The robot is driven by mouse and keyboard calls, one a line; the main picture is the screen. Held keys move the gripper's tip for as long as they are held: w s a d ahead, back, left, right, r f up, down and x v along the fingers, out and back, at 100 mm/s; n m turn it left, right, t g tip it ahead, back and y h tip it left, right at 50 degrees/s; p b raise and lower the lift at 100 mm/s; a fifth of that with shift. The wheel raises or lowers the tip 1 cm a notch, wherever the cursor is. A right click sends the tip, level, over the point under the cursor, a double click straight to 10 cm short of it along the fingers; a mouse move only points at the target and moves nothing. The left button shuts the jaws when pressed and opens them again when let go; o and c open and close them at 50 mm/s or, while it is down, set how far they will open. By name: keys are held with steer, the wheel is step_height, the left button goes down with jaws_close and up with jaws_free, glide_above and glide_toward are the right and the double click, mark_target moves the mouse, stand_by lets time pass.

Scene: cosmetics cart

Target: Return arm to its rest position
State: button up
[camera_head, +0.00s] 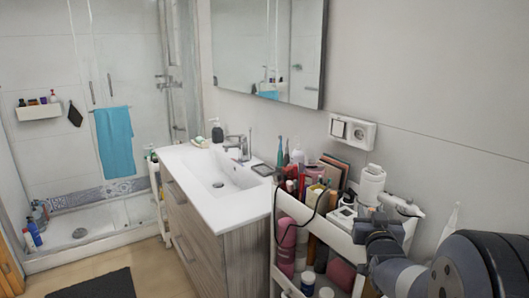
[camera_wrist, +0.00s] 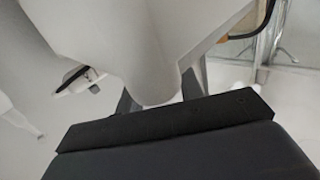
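My gripper (camera_wrist: 160,88) shows in the wrist view with a dark finger at each side of a smooth white object (camera_wrist: 145,50), which looks like a hair dryer. The fingers close against its rounded lower part, and their tips are hidden behind it. In the head view the white object (camera_head: 371,184) stands above the right end of the cart, just over my blue-grey wrist (camera_head: 380,236). My arm reaches in from the lower right corner. The gripper fingers are too small and covered to make out there.
The white cart (camera_head: 340,240) is crowded with bottles, brushes and boxes, and a black cable loops over its front. A white washbasin (camera_head: 225,187) stands left of it. A wall socket (camera_head: 352,131) is behind. The floor at lower left is mostly clear beside a dark mat (camera_head: 98,285).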

steer(key=shift+d+r+n+y+p, duration=0.1)
steer(key=shift+r+n+y+p, duration=0.1)
steer(key=shift+n+y+p, duration=1)
steer(key=n+y+p, duration=0.2)
steer(key=y+p, duration=0.2)
steer(key=p, duration=0.3)
steer(key=shift+y, duration=0.3)
steer(key=shift+f+n+g+y+p, duration=0.1)
steer(key=shift+n+g+y+p, duration=0.2)
steer(key=shift+n+y+p, duration=0.5)
steer(key=shift+f+y+p, duration=0.15)
steer(key=shift+y+p, duration=0.2)
steer(key=shift+y, duration=0.15)
